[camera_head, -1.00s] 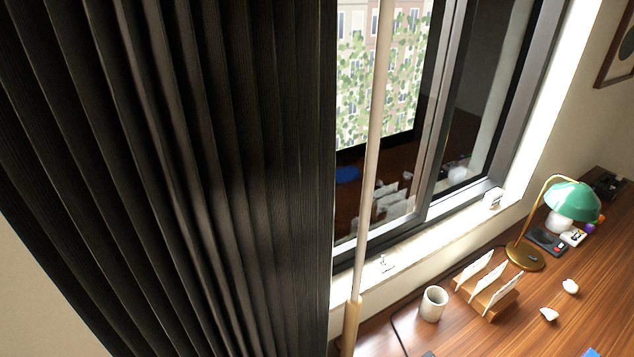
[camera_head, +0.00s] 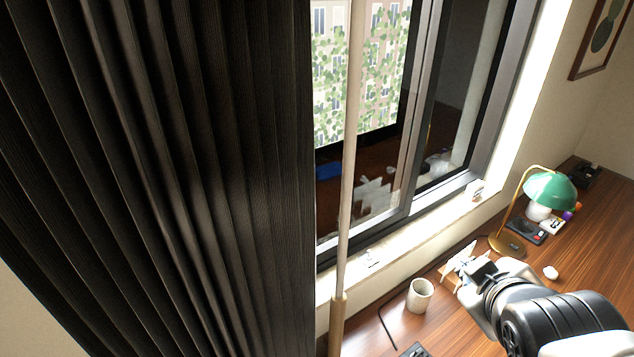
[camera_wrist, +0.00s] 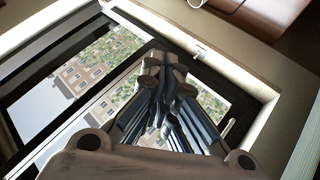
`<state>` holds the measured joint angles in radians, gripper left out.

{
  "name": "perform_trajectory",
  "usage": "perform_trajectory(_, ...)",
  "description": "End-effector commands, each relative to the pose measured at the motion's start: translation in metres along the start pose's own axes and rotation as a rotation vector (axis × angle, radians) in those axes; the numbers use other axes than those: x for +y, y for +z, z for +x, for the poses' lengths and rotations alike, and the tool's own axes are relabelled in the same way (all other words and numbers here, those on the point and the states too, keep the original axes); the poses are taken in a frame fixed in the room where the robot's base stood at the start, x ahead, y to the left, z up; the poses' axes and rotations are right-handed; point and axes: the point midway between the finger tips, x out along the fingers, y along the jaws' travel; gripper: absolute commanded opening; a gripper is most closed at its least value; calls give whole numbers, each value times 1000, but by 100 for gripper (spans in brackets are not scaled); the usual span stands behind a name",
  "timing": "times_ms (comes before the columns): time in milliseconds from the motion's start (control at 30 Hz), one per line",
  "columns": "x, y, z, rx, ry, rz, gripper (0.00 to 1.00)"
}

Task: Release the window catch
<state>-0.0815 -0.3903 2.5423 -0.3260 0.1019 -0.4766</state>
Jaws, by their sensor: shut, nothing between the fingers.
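The window (camera_head: 408,160) with its dark sliding frame is in the middle of the head view, right of the dark curtain. I cannot make out a catch on it for sure. The window also shows, tilted, in the wrist view (camera_wrist: 40,75). My gripper (camera_head: 474,268) is low at the right in the head view, over the desk near the letter rack and apart from the window frame. In the wrist view my gripper (camera_wrist: 165,62) is shut and empty, its fingers in front of the window and hiding part of it.
A pale pole (camera_head: 350,150) stands in front of the window beside the curtain (camera_head: 170,170). The wooden desk (camera_head: 590,235) holds a cup (camera_head: 420,294), a green lamp (camera_head: 550,190) and a letter rack (camera_head: 455,272) partly hidden by my arm. A small white box (camera_head: 475,189) stands on the sill.

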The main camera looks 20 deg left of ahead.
Motion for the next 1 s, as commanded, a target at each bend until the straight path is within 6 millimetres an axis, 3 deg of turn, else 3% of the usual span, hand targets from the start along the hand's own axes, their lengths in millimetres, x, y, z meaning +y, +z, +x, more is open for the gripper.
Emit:
perform_trajectory(100,-6,-39,25,145,19,-228,0)
perform_trajectory(233,-23,-84,41,333,47,-466,0)
perform_trajectory(367,-53,-127,46,541,77,-674,0)
perform_trajectory(500,-92,-164,38,777,119,-846,0)
perform_trajectory(700,-134,-192,13,1045,186,-967,0)
perform_trajectory(1000,-151,-202,-4,1179,233,-999,0)
